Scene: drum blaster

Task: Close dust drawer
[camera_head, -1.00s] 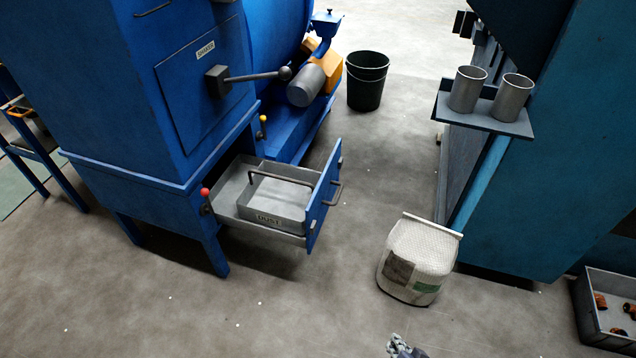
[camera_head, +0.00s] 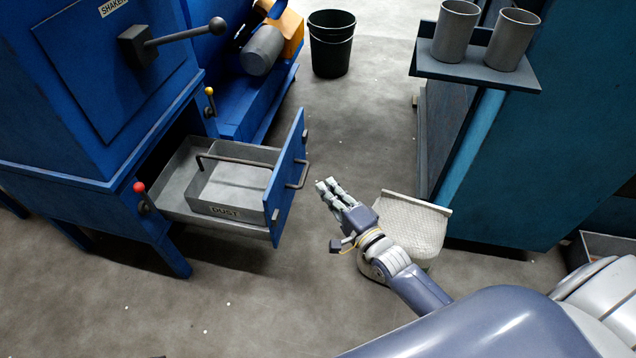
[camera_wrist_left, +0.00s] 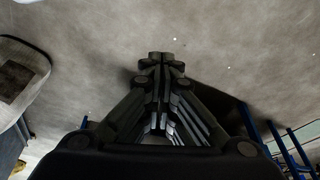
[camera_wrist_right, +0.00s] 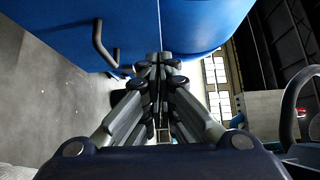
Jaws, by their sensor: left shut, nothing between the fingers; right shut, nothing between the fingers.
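The dust drawer (camera_head: 288,185) with its blue front is pulled out of the blue cabinet. A grey tray labelled DUST (camera_head: 226,211) with a bar handle sits in it. A dark handle (camera_head: 303,174) is on the drawer front. My right gripper (camera_head: 329,186) is shut and empty, to the right of the drawer front, apart from it in the head view. In the right wrist view the shut fingers (camera_wrist_right: 160,62) point towards a blue surface with a dark handle (camera_wrist_right: 103,46). My left gripper shows only in its wrist view (camera_wrist_left: 160,62), shut and empty above the floor.
A white bag (camera_head: 413,222) stands behind my right forearm. A black bucket (camera_head: 331,44) stands at the back. A shelf (camera_head: 474,72) with two grey cups juts from the teal machine at right. Red-knobbed (camera_head: 139,187) and yellow-knobbed levers (camera_head: 209,92) flank the drawer opening. Floor in front is clear.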

